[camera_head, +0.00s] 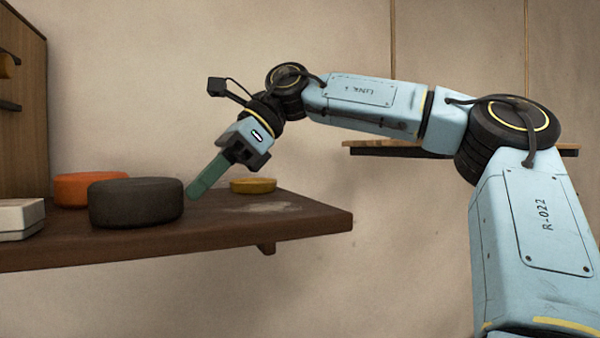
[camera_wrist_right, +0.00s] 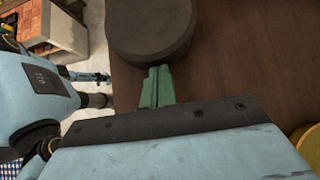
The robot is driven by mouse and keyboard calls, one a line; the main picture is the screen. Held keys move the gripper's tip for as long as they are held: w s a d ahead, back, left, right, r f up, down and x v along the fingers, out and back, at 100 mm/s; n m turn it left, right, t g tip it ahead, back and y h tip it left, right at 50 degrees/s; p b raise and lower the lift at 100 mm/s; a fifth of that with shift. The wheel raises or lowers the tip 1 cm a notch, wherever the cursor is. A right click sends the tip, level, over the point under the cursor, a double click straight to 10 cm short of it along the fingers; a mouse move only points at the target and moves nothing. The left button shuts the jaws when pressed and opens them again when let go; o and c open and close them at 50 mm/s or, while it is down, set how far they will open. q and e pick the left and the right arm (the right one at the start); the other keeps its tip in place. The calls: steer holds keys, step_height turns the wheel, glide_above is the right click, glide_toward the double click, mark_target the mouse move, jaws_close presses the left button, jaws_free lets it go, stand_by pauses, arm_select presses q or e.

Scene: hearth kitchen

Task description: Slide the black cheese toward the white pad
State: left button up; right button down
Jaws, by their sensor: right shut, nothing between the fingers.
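The black cheese (camera_head: 136,202) is a thick dark disc lying flat on the brown shelf. It also shows at the top of the right wrist view (camera_wrist_right: 150,28). A white block (camera_head: 20,219), perhaps the white pad, sits at the left edge of the head view, left of the black cheese. My right gripper (camera_head: 194,194) is shut and empty, with its green fingers pointing down at the right side of the black cheese. In the right wrist view the fingertips (camera_wrist_right: 158,72) are right by the cheese's rim; I cannot tell whether they touch. My left gripper is out of view.
An orange disc (camera_head: 85,190) lies behind the black cheese. A yellow disc (camera_head: 253,185) lies to the right of my right gripper. The brown shelf (camera_head: 310,221) ends at the right, with a bare pale-stained patch near that end. A wooden cabinet side (camera_head: 25,110) rises at the left.

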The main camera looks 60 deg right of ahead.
steer(key=shift+s+a, duration=0.1)
steer(key=shift+s, duration=0.05)
steer(key=shift+s+d, duration=0.1)
steer(key=shift+d, duration=0.4)
steer(key=s+d, duration=0.1)
steer(key=d+p, duration=0.1)
steer(key=shift+s+d+r, duration=0.2)
steer(key=shift+s+d, duration=0.1)
steer(key=shift+s, duration=0.05)
steer(key=v, duration=0.9)
steer(key=shift+s+d+r, duration=0.2)
steer(key=shift+s, duration=0.05)
